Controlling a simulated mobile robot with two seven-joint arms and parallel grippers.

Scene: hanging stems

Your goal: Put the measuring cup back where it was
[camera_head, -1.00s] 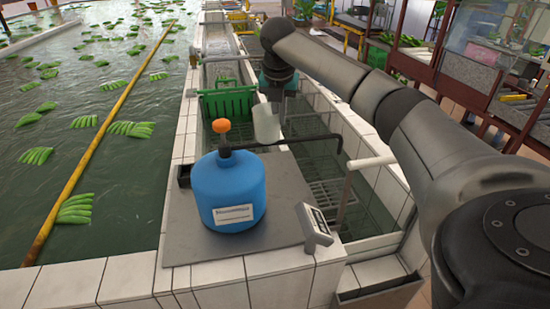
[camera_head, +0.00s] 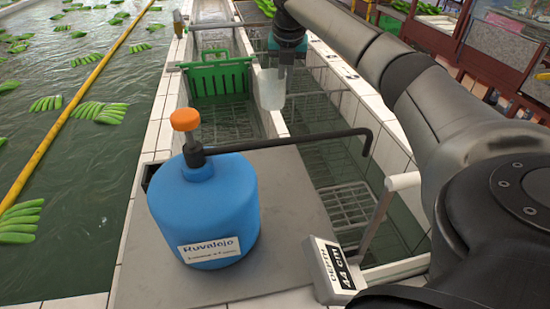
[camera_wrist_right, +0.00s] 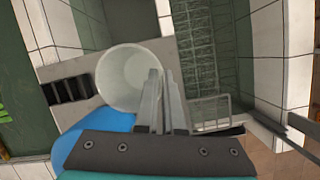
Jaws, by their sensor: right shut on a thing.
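The measuring cup (camera_head: 271,90), a pale translucent cup, hangs from my right gripper (camera_head: 284,68) above the tiled channel, beyond the blue container. In the right wrist view the cup (camera_wrist_right: 131,78) shows its round open mouth. There the fingers of my right gripper (camera_wrist_right: 163,85) are closed together on the cup's near right wall. The cup is clear of the grey slab (camera_head: 290,195). My left gripper is in neither view.
A blue container (camera_head: 205,210) with an orange knob (camera_head: 185,119) and a long black spout (camera_head: 310,140) stands on the slab. A depth display (camera_head: 333,270) sits at the slab's right edge. A green crate (camera_head: 220,77) stands in the channel. Water with green banana bunches fills the left.

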